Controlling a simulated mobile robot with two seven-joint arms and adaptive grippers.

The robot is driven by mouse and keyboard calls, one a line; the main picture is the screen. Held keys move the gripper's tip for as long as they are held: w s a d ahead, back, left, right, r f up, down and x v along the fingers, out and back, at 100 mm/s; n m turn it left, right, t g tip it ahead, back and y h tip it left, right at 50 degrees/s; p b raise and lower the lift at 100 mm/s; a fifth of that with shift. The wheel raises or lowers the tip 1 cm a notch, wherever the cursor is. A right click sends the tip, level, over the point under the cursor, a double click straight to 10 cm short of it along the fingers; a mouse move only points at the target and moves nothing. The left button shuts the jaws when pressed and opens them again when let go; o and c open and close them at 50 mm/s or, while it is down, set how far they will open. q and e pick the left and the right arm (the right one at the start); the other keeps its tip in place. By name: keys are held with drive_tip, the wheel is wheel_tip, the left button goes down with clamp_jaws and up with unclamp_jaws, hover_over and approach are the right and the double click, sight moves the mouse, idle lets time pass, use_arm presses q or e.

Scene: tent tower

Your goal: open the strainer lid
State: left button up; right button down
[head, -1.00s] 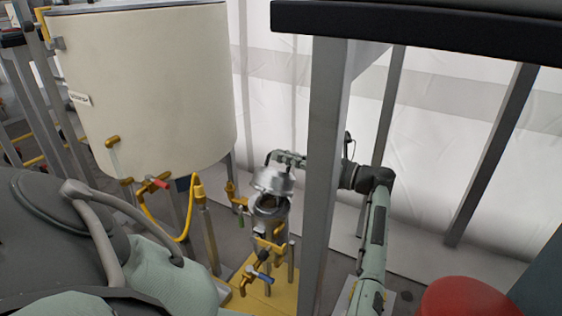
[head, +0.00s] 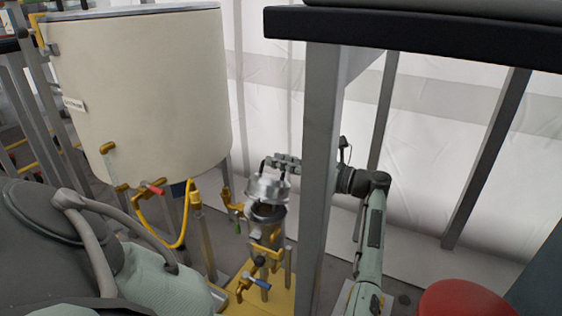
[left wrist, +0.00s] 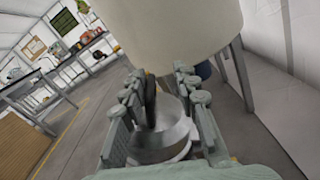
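The metal lid (left wrist: 165,140) shows below. My right gripper is not in view.
A large cream tank (head: 140,95) stands left of the strainer. A grey post (head: 319,180) and a dark beam (head: 420,30) are close on the right. Yellow pipes and valves (head: 262,283) surround the strainer base. A red rounded object (head: 465,298) is at bottom right.

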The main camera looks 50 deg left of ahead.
use_arm(q)
drive_tip(key=v, duration=1.2)
drive_tip(key=shift+s, duration=0.1)
